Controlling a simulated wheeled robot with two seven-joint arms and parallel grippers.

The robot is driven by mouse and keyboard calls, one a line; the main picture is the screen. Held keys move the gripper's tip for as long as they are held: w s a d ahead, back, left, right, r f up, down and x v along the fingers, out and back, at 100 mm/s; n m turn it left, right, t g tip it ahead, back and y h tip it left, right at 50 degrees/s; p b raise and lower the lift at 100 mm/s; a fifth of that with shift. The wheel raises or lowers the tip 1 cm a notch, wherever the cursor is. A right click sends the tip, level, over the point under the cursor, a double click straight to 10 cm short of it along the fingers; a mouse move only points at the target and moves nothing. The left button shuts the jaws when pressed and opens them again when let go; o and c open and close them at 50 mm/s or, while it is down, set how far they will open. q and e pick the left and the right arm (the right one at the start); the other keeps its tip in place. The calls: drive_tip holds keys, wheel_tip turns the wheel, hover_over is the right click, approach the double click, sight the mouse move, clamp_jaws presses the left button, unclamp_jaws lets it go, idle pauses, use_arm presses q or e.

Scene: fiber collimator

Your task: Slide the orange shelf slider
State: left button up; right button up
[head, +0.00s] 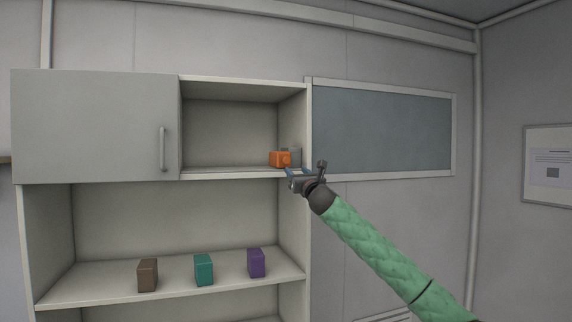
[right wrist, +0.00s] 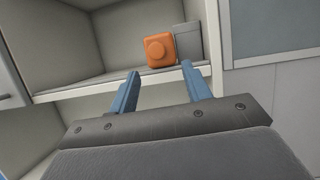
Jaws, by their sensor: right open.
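The orange shelf slider (head: 279,159) sits at the right end of the upper open shelf, close to the side wall. In the right wrist view the orange slider (right wrist: 159,50) is a rounded block with a round knob on its front, beside a grey block (right wrist: 188,42). My right gripper (head: 291,172) is at the shelf's front edge, just below and in front of the slider. Its two blue fingers (right wrist: 160,76) are apart with nothing between them, and the slider lies beyond their tips. My left gripper is in neither view.
A grey cabinet door (head: 95,125) with a vertical handle covers the left of the upper shelf. The lower shelf (head: 110,283) holds a brown box (head: 147,275), a teal box (head: 204,270) and a purple box (head: 256,263). The upper shelf left of the slider is clear.

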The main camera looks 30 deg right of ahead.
sight(287, 162)
drive_tip(key=w+r+p, duration=0.1)
drive_tip(key=w, duration=0.1)
drive_tip(key=w+n+p, duration=0.1)
drive_tip(key=w, duration=0.1)
drive_tip(key=w+r+n+p, duration=0.1)
drive_tip(key=w, duration=0.1)
drive_tip(key=shift+w+d+r+p, duration=0.1)
drive_tip(key=shift+d+r+p, duration=0.2)
drive_tip(key=shift+r, duration=0.05)
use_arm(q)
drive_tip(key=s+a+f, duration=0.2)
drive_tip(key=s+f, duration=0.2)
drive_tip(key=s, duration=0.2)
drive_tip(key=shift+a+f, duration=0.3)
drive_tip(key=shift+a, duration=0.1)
use_arm(e)
drive_tip(key=shift+w+d+r, duration=0.1)
drive_tip(key=shift+w, duration=0.45)
clamp_jaws()
